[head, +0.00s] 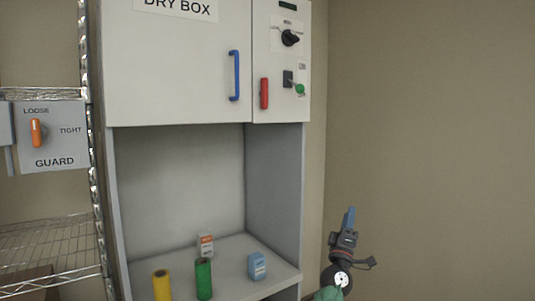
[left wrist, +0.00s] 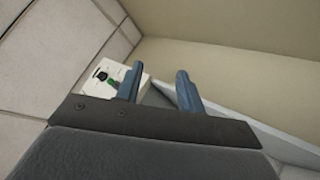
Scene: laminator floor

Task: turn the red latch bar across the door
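The red latch bar (head: 264,93) stands upright on the control panel (head: 280,22), just right of the seam beside the white dry box door (head: 180,75). It does not cross the door. The door looks shut and has a blue upright handle (head: 234,75). My left gripper (head: 348,217) is right of the cabinet and well below the latch, apart from it. In the left wrist view its two blue fingers (left wrist: 158,88) stand apart with nothing seen between them. The latch cannot be made out there. My right gripper is not in view.
The panel also bears a black knob (head: 290,38) and a green-tipped lever (head: 299,88). Yellow (head: 162,285) and green (head: 204,279) cylinders and two small boxes stand in the open bay below. A guard plate (head: 55,140) with an orange handle hangs at left. The right wall is bare.

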